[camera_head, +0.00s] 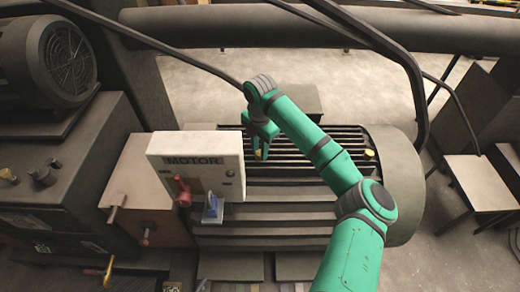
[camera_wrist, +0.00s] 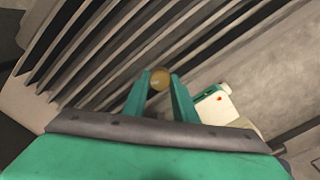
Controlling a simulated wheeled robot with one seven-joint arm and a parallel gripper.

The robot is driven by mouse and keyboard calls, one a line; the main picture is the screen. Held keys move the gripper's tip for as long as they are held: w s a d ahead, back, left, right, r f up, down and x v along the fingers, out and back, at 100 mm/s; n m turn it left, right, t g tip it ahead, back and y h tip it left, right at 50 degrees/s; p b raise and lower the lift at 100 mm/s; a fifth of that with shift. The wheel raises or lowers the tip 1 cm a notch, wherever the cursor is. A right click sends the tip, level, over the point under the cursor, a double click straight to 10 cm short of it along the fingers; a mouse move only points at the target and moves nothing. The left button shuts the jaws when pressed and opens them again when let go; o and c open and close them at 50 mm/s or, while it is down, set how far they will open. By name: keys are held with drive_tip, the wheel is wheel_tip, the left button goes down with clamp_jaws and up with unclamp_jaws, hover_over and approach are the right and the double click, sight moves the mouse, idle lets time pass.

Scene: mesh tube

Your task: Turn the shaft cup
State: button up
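My gripper (camera_head: 261,146) points down over the ribbed top of the motor (camera_head: 290,210). In the wrist view its two green fingers (camera_wrist: 160,88) stand apart, one on each side of the cup. The gap at the tips is about the cup's width, and I cannot tell whether they touch it.
A second yellow cap (camera_head: 369,153) sits at the right of the motor's top. A white box marked MOTOR (camera_head: 195,165), with a red lever (camera_head: 183,192) and a blue switch (camera_head: 212,207), stands left of my gripper. Thick dark pipes (camera_head: 300,28) cross above and behind.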

drive_tip(key=shift+m, duration=0.4)
